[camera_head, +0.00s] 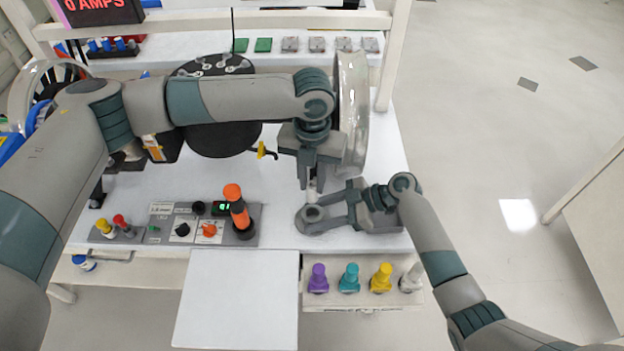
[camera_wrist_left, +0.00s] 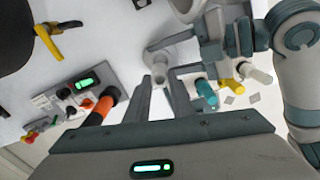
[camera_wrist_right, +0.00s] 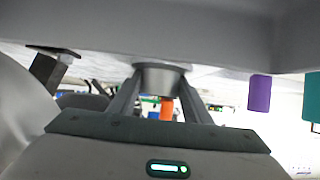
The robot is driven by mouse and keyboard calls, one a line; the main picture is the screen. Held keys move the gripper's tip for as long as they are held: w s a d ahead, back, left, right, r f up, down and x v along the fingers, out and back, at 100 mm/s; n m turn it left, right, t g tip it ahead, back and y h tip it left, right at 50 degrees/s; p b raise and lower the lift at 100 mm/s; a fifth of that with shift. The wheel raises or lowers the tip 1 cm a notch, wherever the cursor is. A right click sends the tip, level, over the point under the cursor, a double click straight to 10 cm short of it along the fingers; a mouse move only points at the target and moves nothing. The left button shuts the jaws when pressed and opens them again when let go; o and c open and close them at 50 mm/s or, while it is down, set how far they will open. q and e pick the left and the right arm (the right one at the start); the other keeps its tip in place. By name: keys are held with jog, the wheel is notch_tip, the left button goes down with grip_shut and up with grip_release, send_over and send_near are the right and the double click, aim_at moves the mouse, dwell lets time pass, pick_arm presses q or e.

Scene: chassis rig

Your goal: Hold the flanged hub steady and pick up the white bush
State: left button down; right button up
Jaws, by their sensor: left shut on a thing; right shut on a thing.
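The grey flanged hub (camera_head: 312,214) sits on the white worktop, between the fingers of my right gripper (camera_head: 335,212). That gripper lies low and is shut on the hub, which also shows between its fingers in the right wrist view (camera_wrist_right: 161,76). My left gripper (camera_head: 313,184) points down from above the hub. It is shut on a small pale cylinder, seemingly the white bush (camera_head: 312,190). The bush is mostly hidden by the fingers, and I cannot tell whether its lower end touches the hub. The hub also shows ahead of the left fingers in the left wrist view (camera_wrist_left: 157,58).
A control panel (camera_head: 165,229) with an orange-and-black post (camera_head: 238,210) stands to the left. Purple (camera_head: 318,279), teal (camera_head: 350,278), yellow (camera_head: 381,278) and white (camera_head: 412,278) pegs stand along the front. A large ring (camera_head: 352,115) stands behind my left wrist.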

jog(key=o, duration=0.9)
jog(key=shift+c, duration=0.2)
jog(key=shift+d, duration=0.1)
jog(key=v, duration=1.1)
jog(key=shift+d+r, duration=0.25)
jog(key=shift+d, duration=0.1)
